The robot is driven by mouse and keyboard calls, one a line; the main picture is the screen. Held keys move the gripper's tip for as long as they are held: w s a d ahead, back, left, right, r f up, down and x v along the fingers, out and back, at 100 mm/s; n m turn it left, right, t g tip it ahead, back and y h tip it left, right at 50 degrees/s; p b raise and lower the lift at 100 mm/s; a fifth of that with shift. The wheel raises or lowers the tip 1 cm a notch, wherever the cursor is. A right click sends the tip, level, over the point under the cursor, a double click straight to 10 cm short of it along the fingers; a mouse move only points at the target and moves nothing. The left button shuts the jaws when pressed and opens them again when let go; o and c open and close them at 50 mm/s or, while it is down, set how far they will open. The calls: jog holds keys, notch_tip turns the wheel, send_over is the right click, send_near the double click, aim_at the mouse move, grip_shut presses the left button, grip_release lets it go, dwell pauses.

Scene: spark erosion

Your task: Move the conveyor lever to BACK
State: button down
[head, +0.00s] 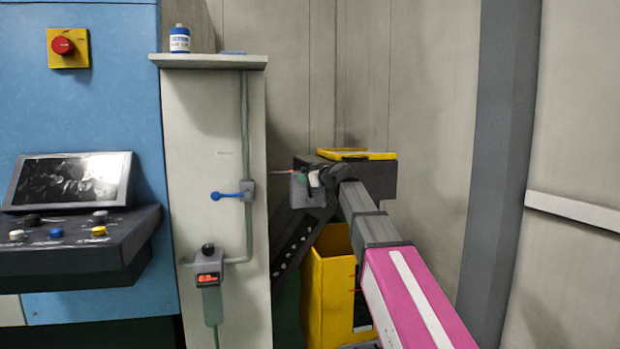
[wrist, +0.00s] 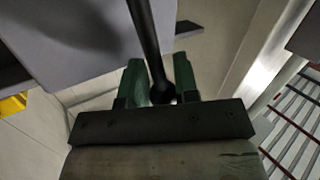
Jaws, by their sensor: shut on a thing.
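The conveyor lever shows in the wrist view as a dark rod (wrist: 146,38) with a round knob at its near end. My gripper (wrist: 160,82) has its two green fingers on either side of the knob end and is shut on it. In the head view my gripper (head: 312,180) is at the upper end of the dark sloping conveyor (head: 292,240), beside a grey box. The lever is too small and too covered there to make out its position. No BACK marking is readable.
A yellow bin (head: 325,290) stands below the conveyor end. A pale column (head: 208,130) to the left carries a blue valve handle (head: 228,195) and a switch box (head: 208,275). The blue machine with its control panel (head: 75,235) is further left. A grey post (head: 500,140) stands right.

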aim_at(296, 181)
jog(key=shift+s+a+f+n+g+h, duration=0.15)
jog(key=shift+a+f+n+h, duration=0.05)
jog(key=shift+a+n+h, duration=0.3)
jog(key=shift+s+a+f+n+g+h, duration=0.1)
jog(key=shift+s+a+f+n+h, duration=0.2)
jog(key=shift+a+n, duration=0.3)
jog(key=shift+s+a+f+n+g+h, duration=0.1)
jog(key=shift+a+f+n+g+h, duration=0.05)
jog(key=shift+a+n+h, duration=0.35)
jog(key=shift+a, duration=0.15)
jog(key=c, duration=1.2)
grip_release()
jog(key=v, duration=1)
jog(key=shift+s+d, duration=0.2)
jog(key=shift+s, duration=0.05)
